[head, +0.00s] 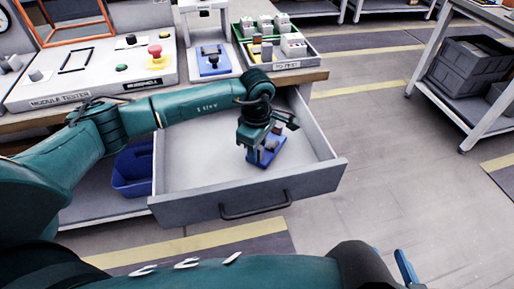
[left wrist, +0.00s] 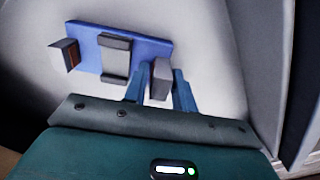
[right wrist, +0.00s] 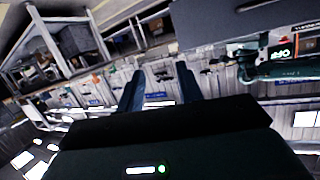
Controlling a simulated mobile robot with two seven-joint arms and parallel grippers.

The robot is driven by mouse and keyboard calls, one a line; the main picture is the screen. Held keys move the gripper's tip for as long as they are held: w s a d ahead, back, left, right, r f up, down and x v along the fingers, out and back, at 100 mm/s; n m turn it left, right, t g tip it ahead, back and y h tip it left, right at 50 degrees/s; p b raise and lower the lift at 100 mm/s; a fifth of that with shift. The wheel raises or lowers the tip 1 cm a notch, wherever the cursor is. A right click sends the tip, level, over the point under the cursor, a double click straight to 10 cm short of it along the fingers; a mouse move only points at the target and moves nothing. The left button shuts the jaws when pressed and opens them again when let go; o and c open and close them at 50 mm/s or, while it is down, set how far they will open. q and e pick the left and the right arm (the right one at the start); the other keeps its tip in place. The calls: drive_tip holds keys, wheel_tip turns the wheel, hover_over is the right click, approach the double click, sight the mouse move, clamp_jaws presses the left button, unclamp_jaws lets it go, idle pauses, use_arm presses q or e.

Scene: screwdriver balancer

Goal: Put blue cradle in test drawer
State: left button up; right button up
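The blue cradle (head: 270,154) is inside the open drawer (head: 175,208), toward its right side. It is a blue plate with grey uprights. In the left wrist view, the cradle (left wrist: 152,48) lies over the pale drawer floor; I cannot tell whether it touches it. My left gripper (head: 262,143) reaches down into the drawer. Its fingers (left wrist: 160,82) stand on both sides of one grey upright and look closed on it. My right gripper (right wrist: 160,85) is open and empty, outside the drawer. Only a blue fingertip of it shows at the lower right of the head view.
The bench above holds a module tester panel (head: 85,75), another blue plate with a dark part (head: 212,60), and a green-edged tray (head: 289,65) of grey modules. A blue bin (head: 132,172) stands left of the drawer.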

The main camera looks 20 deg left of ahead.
use_arm(q)
drive_tip(key=o, duration=0.3)
wheel_tip(320, 180, up, 13)
drive_tip(key=p, duration=0.1)
use_arm(e)
drive_tip(key=shift+w+a, duration=0.1)
drive_tip(key=shift+a, duration=0.1)
drive_tip(key=shift+d+f, duration=0.1)
drive_tip(key=shift+f, duration=0.05)
idle(0.5)
